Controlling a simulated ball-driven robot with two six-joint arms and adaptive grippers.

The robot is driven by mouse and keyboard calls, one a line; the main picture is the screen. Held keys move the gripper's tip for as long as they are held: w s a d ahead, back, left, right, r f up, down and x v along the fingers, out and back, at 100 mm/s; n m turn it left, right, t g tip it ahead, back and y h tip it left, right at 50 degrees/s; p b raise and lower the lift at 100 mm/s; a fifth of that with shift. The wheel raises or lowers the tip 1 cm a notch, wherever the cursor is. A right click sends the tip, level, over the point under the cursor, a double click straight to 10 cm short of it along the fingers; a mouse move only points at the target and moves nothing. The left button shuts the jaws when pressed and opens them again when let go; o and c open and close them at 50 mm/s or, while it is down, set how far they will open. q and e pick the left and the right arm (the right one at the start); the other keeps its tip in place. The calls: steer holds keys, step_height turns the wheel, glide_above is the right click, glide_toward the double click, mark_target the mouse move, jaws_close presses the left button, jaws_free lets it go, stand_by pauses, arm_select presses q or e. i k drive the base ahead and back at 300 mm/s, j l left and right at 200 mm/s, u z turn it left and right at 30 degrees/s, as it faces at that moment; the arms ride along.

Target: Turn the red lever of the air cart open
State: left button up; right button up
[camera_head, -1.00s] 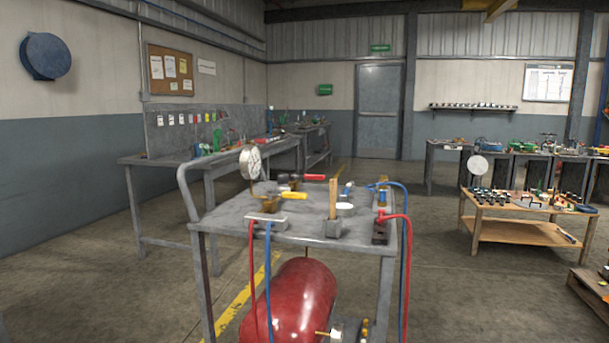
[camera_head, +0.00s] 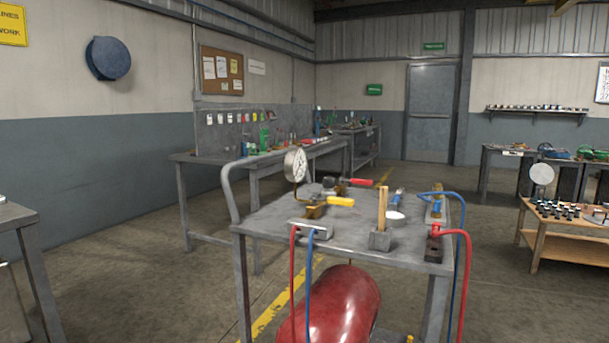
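The air cart (camera_head: 345,237) stands ahead of me, a grey metal table with a bent handle at its left and a red tank (camera_head: 335,310) below. The red lever (camera_head: 360,182) lies roughly level on a dark valve at the back of the cart top, pointing right. A yellow lever (camera_head: 341,201) sits nearer, on a brass valve. A round white gauge (camera_head: 295,165) stands at the left of the top. Neither of my grippers shows in the view.
Red and blue hoses (camera_head: 467,270) hang at the cart's right and front. A wooden table (camera_head: 535,241) with small parts stands to the right. A grey bench (camera_head: 215,156) runs along the left wall, and another table edge (camera_head: 15,215) shows at the near left. Floor between is clear.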

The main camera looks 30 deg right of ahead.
mark_target(357, 181)
steer(key=l+u, duration=0.2)
steer(key=l, duration=0.3)
steer(key=l+u, duration=0.2)
steer(key=l, duration=0.3)
steer(key=l+u, duration=0.2)
steer(key=l, duration=0.35)
steer(key=k+l+u, duration=0.2)
steer(key=l, duration=0.25)
steer(key=l+u, duration=0.15)
steer(key=l, duration=0.35)
steer(key=k+l+u, duration=0.2)
steer(key=l, duration=0.3)
